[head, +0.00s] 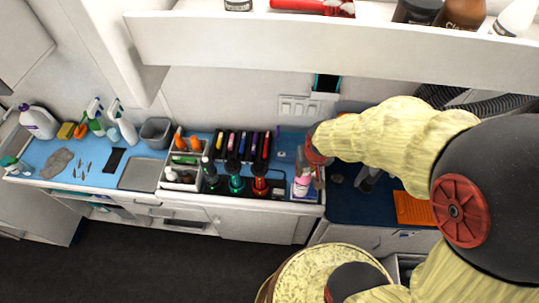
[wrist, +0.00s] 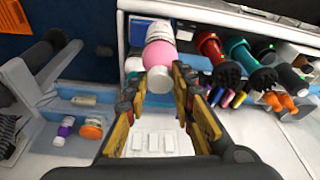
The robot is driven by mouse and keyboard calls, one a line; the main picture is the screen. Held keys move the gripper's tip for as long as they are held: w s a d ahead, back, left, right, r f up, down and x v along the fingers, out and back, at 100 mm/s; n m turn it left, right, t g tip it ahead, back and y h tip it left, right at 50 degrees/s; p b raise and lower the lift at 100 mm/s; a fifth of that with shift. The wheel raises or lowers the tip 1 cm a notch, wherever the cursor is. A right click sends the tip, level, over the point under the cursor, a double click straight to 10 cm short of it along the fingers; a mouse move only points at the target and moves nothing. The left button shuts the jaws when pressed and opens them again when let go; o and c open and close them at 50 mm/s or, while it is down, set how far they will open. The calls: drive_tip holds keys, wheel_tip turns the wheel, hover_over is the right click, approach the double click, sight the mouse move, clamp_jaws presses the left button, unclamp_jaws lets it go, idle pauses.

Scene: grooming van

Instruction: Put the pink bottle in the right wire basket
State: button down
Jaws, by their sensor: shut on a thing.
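The pink bottle (head: 302,186) is a pink and white bottle at the right end of the blue counter in the head view. My gripper (head: 314,162) is right above it there. In the wrist view the pink bottle (wrist: 161,53) is at the top middle, its white end pointing toward my palm. My gripper (wrist: 158,84) has its fingers on both sides of that white end and is shut on it. I cannot tell whether the bottle touches the surface below. I cannot make out a wire basket in either view.
Coloured dryers (head: 236,184) stand left of the bottle, beside a caddy (head: 166,186) with several bottles. An orange mat (head: 413,208) lies on the dark blue surface at right. A white shelf (head: 330,45) hangs overhead. A round yellowish top (head: 315,275) is in front.

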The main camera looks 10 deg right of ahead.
drive_tip(key=w+f+b, duration=0.9)
drive_tip(key=w+f, duration=0.3)
drive_tip(key=w, duration=0.2)
drive_tip(key=shift+d+f, duration=0.4)
drive_tip(key=shift+d, duration=0.05)
drive_tip(key=shift+s, duration=0.1)
drive_tip(key=shift+f+b, duration=0.2)
drive_tip(key=shift+b, duration=0.15)
drive_tip(key=c, duration=1.5)
unclamp_jaws()
